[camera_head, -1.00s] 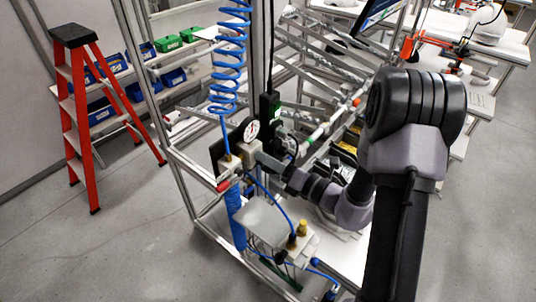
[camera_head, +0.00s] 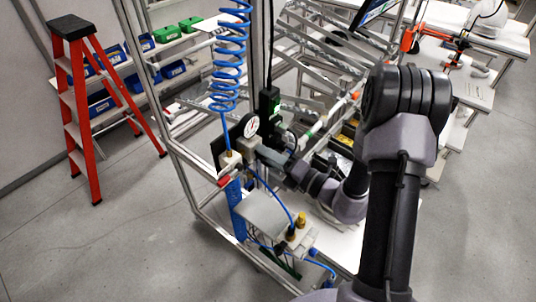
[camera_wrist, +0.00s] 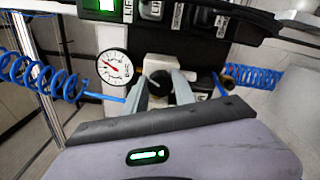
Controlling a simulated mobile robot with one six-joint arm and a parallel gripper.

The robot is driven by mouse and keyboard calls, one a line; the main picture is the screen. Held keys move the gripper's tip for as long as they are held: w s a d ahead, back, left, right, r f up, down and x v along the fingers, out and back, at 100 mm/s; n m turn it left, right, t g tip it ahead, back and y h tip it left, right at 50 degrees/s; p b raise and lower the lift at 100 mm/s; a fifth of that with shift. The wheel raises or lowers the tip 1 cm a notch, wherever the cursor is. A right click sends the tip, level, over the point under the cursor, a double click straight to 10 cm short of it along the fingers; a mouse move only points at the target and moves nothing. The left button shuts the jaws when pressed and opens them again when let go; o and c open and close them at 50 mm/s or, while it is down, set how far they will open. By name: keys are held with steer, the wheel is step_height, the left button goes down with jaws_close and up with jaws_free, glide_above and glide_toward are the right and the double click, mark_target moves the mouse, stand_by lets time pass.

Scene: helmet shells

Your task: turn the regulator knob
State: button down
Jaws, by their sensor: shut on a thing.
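The regulator is a pale block (camera_head: 249,146) on the frame post, with a white round pressure gauge (camera_head: 251,126) above it. The gauge also shows in the wrist view (camera_wrist: 114,67), with a red needle. My gripper (camera_head: 264,152) reaches the regulator from the right. In the wrist view its two grey fingers (camera_wrist: 165,86) point at the regulator's front and are closed around the knob (camera_wrist: 160,77). Most of the knob is hidden between the fingers, so its angle cannot be told.
A coiled blue air hose (camera_head: 229,70) hangs just left of the regulator. A grey box with fittings (camera_head: 263,213) and loose blue tubes sit below. A black box with a green light (camera_wrist: 107,5) is above. A red ladder (camera_head: 84,105) stands at the left; floor there is clear.

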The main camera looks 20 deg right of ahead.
steer(key=c, duration=1)
jaws_free()
steer(key=b+v, duration=0.4)
steer(key=v, duration=1.3)
steer(key=shift+s+d+r, duration=0.1)
steer(key=shift+s+d, duration=0.05)
